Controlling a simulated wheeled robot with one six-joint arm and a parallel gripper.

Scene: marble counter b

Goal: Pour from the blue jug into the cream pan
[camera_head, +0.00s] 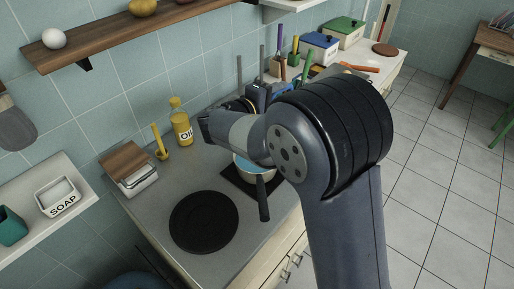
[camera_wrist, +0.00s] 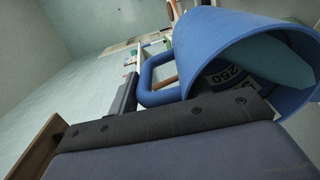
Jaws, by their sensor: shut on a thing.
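The blue jug (camera_wrist: 190,45) fills the upper right of the wrist view, tipped over with its wide mouth toward the camera. A label reading 250 and a smooth teal surface, perhaps liquid, show inside it. My gripper (camera_wrist: 128,98) is shut on the jug at its looped handle; the exact contact is partly hidden. In the head view my arm covers most of the jug and gripper. The cream pan (camera_head: 243,167) stands on the dark right burner, partly hidden by my arm, its dark handle toward the front. Light blue shows inside the pan.
An empty black burner (camera_head: 204,222) lies to the front left. An oil bottle (camera_head: 180,122), a yellow pestle-like item and a wood-lidded box (camera_head: 130,170) stand along the wall. A wooden shelf (camera_head: 130,35) hangs above. Utensils and lidded pots (camera_head: 318,47) crowd the back.

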